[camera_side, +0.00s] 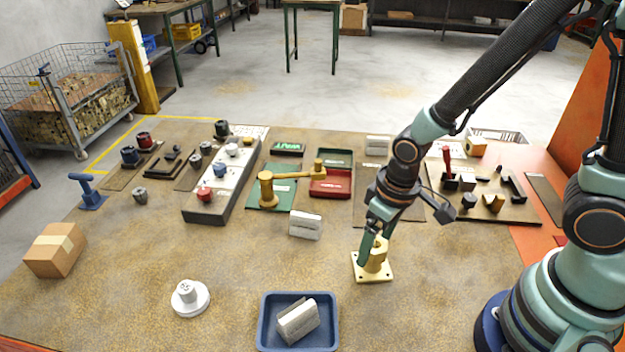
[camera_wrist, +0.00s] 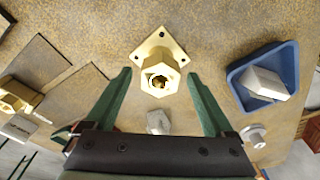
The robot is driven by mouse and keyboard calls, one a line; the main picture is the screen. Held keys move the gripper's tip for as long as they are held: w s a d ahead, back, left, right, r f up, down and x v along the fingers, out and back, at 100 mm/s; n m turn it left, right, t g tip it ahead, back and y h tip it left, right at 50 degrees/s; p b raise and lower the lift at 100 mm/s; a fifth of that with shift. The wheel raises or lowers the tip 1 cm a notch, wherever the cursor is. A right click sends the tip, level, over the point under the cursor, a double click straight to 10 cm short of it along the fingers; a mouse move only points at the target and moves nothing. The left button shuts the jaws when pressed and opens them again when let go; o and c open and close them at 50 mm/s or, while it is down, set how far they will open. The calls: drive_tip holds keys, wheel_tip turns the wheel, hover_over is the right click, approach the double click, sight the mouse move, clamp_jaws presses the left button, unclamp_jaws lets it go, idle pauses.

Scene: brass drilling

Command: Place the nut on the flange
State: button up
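The brass flange (camera_side: 373,277) has a square base plate with corner holes and stands on the bench in the side view. It is at the top middle of the wrist view (camera_wrist: 162,46). A brass hexagonal nut (camera_wrist: 158,78) is on top of the flange, with a round opening at its centre; how closely it sits cannot be told. My gripper (camera_side: 373,252) is low over the flange and partly hides the nut in the side view. In the wrist view my gripper (camera_wrist: 159,74) has its two green fingers spread, one each side of the nut, with gaps.
A blue tray (camera_side: 263,325) holding a pale block is in front, left of the flange. A pale block (camera_side: 305,225) lies behind-left, near a brass tool (camera_side: 290,176). Bench around the flange is clear.

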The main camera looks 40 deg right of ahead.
sight(383, 247)
wheel_tip(383, 247, up, 12)
drive_tip(key=s, duration=0.1)
drive_tip(key=w+d+r+m+t, duration=0.1)
drive_tip(key=d+r+t, duration=0.3)
drive_tip(key=d+r, duration=0.4)
drive_tip(key=shift+w+d+m, duration=0.2)
drive_tip(key=shift+m, duration=0.4)
